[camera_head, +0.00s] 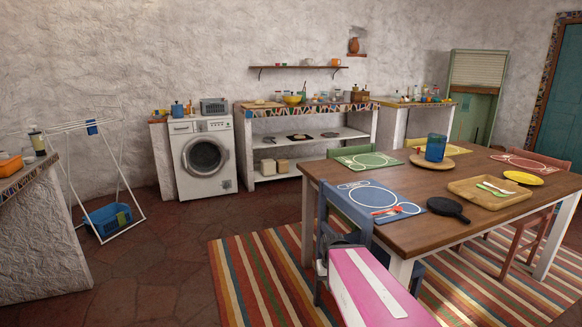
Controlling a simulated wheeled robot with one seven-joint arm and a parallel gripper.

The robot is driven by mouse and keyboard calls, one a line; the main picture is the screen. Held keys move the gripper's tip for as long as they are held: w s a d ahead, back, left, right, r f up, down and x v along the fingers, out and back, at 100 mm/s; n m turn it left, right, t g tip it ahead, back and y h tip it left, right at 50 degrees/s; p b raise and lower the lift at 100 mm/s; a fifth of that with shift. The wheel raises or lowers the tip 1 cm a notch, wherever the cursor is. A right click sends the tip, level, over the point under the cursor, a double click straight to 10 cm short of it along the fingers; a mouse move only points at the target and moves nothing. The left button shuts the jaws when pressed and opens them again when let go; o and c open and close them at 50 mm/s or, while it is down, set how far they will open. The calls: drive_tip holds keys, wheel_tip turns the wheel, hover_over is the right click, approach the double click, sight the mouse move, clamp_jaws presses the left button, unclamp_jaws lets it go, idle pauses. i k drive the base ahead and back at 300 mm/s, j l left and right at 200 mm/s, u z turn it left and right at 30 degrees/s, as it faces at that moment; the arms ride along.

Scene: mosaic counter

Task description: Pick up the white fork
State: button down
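A thin white utensil (493,190) lies in the shallow wooden tray (462,188) on the right part of the dining table, with a green piece beside it. It may be the white fork, but it is too small for me to tell its shape. My gripper cannot be made out in this view, so I cannot see what its fingers hold.
The wooden table (420,234) also bears a black pan (448,208), a yellow plate (523,178), a blue pitcher (435,148) and a blue placemat (362,196) with red cutlery. A blue chair (326,225) stands at the near left side.

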sight(485, 183)
drive_tip(key=k+l, duration=0.4)
drive_tip(key=l, duration=0.15)
drive_tip(key=k+l+z, duration=0.1)
drive_tip(key=l, duration=0.2)
drive_tip(key=k+l, duration=0.15)
drive_tip(key=l, duration=0.2)
drive_tip(key=k+l+z, duration=0.1)
drive_tip(key=l, duration=0.2)
drive_tip(key=i+l, duration=0.25)
drive_tip(key=l, duration=0.2)
drive_tip(key=i+l+z, duration=0.1)
drive_tip(key=l, duration=0.35)
drive_tip(key=i+l, duration=0.35)
drive_tip(key=i+l+z, duration=0.1)
drive_tip(key=i+l, duration=0.15)
drive_tip(key=l, duration=0.3)
drive_tip(key=l+u, duration=0.2)
drive_tip(key=l, duration=0.8)
drive_tip(key=k, duration=0.05)
